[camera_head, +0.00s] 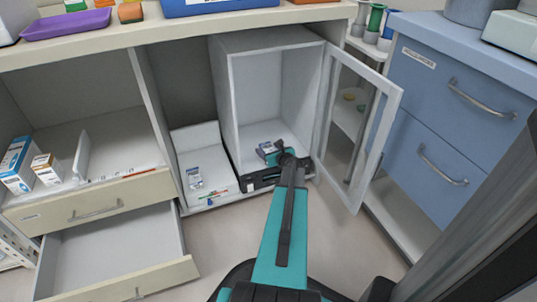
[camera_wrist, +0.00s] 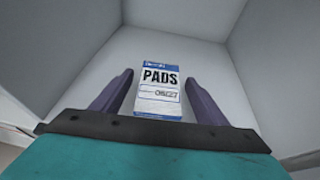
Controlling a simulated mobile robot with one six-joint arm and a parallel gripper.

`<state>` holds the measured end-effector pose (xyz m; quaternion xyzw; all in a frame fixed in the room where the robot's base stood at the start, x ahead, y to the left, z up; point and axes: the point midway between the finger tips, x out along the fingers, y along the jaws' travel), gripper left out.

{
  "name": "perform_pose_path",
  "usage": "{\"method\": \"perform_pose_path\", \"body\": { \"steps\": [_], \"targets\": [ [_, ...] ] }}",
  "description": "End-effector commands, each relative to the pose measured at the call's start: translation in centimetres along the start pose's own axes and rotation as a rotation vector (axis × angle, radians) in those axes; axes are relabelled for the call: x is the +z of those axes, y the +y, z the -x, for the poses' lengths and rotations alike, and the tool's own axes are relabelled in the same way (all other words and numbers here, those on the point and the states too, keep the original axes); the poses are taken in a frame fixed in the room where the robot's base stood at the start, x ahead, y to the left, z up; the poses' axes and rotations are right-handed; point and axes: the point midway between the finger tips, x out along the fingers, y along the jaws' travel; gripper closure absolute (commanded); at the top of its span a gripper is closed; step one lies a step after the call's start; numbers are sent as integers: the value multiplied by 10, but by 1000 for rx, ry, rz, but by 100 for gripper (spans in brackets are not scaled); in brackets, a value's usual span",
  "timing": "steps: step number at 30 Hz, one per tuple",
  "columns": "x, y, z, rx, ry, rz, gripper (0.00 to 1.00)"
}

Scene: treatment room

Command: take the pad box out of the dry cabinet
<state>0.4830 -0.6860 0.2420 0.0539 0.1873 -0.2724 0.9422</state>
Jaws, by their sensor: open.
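The dry cabinet (camera_head: 232,100) is a grey-white box in the lower shelf bay, with its glazed door (camera_head: 385,125) swung open to the right. The pad box (camera_head: 265,148) stands inside on its floor; only part shows behind my arm. In the wrist view the pad box (camera_wrist: 161,88) is white and blue, marked PADS, with its face towards me. My gripper (camera_head: 274,167) is at the cabinet's opening. Its two purple fingers are apart, one on each side of the pad box, with gaps visible between. Whether the fingertips reach alongside the box is hard to tell.
A white bin (camera_head: 212,140) with a small box (camera_head: 195,178) stands left of the cabinet. An open drawer (camera_head: 115,255) juts out at lower left. Blue drawers (camera_head: 455,110) stand at right beyond the door.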

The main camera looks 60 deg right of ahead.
Motion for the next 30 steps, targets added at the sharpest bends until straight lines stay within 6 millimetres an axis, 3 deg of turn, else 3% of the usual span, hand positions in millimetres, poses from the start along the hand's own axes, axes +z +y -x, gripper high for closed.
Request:
{"method": "perform_pose_path", "body": {
  "steps": [10,29,30],
  "targets": [
    [0,0,-34,2,0,1,33],
    [2,2,-36,3,0,1,33],
    [2,2,-36,3,0,1,38]
  ]
}}
